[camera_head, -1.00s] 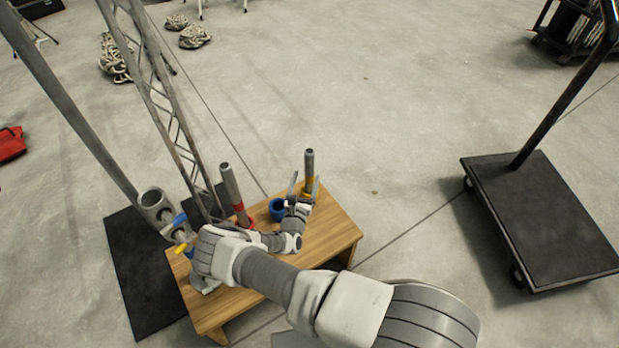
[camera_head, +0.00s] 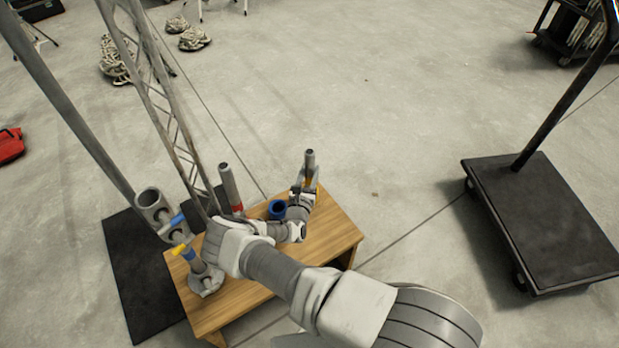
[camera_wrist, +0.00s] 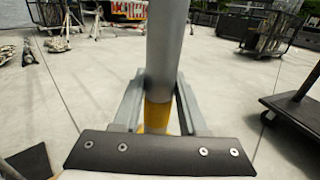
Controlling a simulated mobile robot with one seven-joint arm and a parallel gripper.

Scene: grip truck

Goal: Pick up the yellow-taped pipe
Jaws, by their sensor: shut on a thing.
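The yellow-taped pipe (camera_head: 309,163) stands upright at the back right of the wooden table (camera_head: 330,232). It is grey with a dark top, and a yellow band shows low on it. My gripper (camera_head: 305,190) is at the pipe near the yellow band. In the wrist view the pipe (camera_wrist: 166,50) rises between the two fingers of my gripper (camera_wrist: 158,112), which are shut on it around the yellow tape (camera_wrist: 156,116). The pipe's lower end is hidden by my gripper and arm.
A blue-banded pipe in a grey base (camera_head: 205,282) is at the table's left. A truss (camera_head: 158,95) rises behind. A black cart (camera_head: 545,225) stands right; open floor lies between.

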